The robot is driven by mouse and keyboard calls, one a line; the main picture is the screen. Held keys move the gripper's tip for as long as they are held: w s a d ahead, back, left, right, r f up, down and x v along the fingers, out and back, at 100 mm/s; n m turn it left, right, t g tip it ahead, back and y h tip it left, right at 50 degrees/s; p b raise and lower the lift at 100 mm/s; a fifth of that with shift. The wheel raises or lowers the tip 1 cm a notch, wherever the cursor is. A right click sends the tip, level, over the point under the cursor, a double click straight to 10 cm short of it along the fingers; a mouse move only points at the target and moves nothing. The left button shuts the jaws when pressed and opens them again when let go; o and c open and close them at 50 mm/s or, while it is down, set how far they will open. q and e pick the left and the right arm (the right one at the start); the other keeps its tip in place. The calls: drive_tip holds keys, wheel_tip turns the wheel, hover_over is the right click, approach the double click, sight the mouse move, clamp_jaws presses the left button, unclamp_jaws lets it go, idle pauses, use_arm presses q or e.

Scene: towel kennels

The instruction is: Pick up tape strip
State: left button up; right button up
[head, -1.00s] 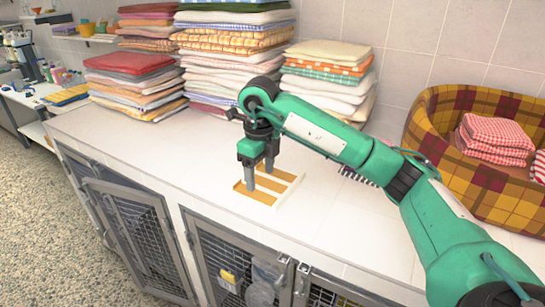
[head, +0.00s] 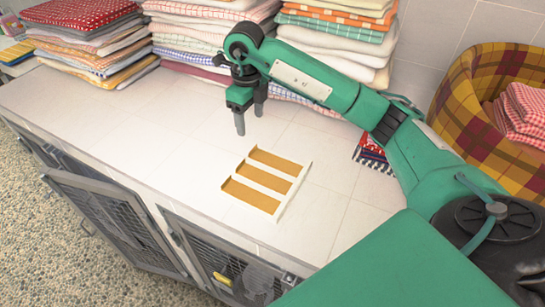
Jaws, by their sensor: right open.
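Several tan tape strips lie side by side on a white backing on the countertop; the middle strip (head: 265,178) sits between the far strip (head: 275,160) and the near strip (head: 250,195). The white backing (head: 291,196) shows along their right edge and between them. My right gripper (head: 249,120) hangs above the counter, behind and slightly left of the strips, fingers pointing down. It is open, with nothing between its fingers, and apart from the strips. My left gripper is not in view.
Stacks of folded towels (head: 205,45) line the wall behind the gripper. A plaid pet bed (head: 470,110) with folded red-checked cloths stands at right. A striped cloth (head: 374,155) lies near my arm. Kennel doors (head: 105,215) are below the counter's front edge. The left counter is clear.

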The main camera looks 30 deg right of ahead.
hover_over(253, 151)
drive_tip(key=f, duration=0.3)
drive_tip(key=f+p, duration=0.1)
drive_tip(key=shift+w+d+f, duration=0.15)
drive_tip(key=shift+w, duration=0.25)
drive_tip(key=shift+s+f+p, duration=0.1)
drive_tip(key=shift+f+p, duration=0.2)
drive_tip(key=shift+f, duration=0.05)
drive_tip(key=f+p, duration=0.1)
drive_tip(key=f, duration=0.1)
drive_tip(key=f+p, duration=0.1)
drive_tip(key=f, duration=0.1)
drive_tip(key=shift+s, duration=0.2)
drive_tip(key=shift+f, duration=0.35)
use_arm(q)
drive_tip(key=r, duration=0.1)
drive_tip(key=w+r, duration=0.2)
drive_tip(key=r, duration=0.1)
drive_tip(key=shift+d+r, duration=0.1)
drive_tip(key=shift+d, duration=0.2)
use_arm(e)
drive_tip(key=shift+w, duration=0.1)
drive_tip(key=c, duration=0.8)
